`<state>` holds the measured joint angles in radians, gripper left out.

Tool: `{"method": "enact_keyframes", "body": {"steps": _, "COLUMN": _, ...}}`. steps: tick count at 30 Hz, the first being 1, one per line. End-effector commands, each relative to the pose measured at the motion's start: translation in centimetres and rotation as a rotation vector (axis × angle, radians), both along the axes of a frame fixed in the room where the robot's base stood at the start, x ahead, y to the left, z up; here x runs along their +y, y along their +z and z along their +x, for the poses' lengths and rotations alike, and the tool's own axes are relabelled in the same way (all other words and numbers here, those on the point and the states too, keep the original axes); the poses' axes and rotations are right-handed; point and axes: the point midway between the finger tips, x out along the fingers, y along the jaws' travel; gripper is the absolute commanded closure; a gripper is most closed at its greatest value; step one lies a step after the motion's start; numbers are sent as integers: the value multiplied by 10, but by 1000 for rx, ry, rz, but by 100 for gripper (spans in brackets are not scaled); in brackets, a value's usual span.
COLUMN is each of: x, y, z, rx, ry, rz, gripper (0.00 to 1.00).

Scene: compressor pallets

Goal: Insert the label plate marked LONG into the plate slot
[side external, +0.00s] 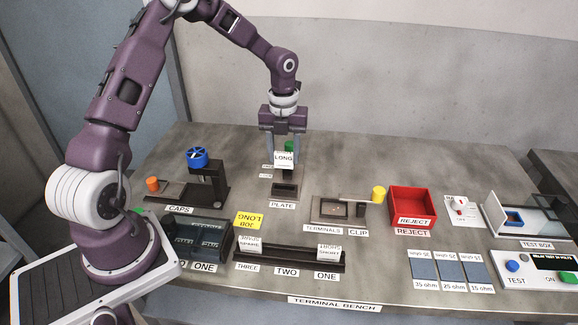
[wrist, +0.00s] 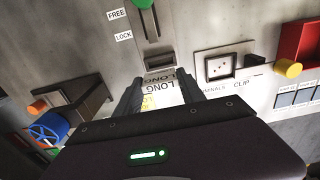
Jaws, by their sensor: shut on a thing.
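The white label plate marked LONG (side external: 284,159) is held upright between the fingers of my gripper (side external: 284,153). In the wrist view the LONG plate (wrist: 160,88) shows between the two dark fingers, and my gripper (wrist: 162,95) is shut on it. The plate slot fixture (side external: 286,189), labelled PLATE, is a dark block just below the held plate. In the wrist view the fixture (wrist: 158,60) lies just beyond the plate. The plate appears above the slot; I cannot tell whether its lower edge touches it. A green knob (side external: 290,145) is behind the plate.
A rack (side external: 290,256) at the front holds white plates at both ends. The caps stand with its blue wheel (side external: 197,157) is left of the fixture. A terminals fixture (side external: 345,210) and a red reject bin (side external: 412,203) are to the right. A yellow LONG job card (side external: 248,221) lies in front.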

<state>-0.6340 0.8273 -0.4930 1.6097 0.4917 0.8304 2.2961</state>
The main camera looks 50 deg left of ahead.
Motion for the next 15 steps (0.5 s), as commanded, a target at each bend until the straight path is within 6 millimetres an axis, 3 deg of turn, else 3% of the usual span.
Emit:
{"method": "enact_keyframes", "body": {"steps": 8, "x": -1, "y": -3, "z": 0, "rx": 1, "ry": 1, "rz": -1, "gripper": 93}}
{"method": "enact_keyframes", "body": {"steps": 15, "x": -2, "y": -30, "z": -1, "rx": 4, "ry": -1, "rz": -2, "gripper": 93}}
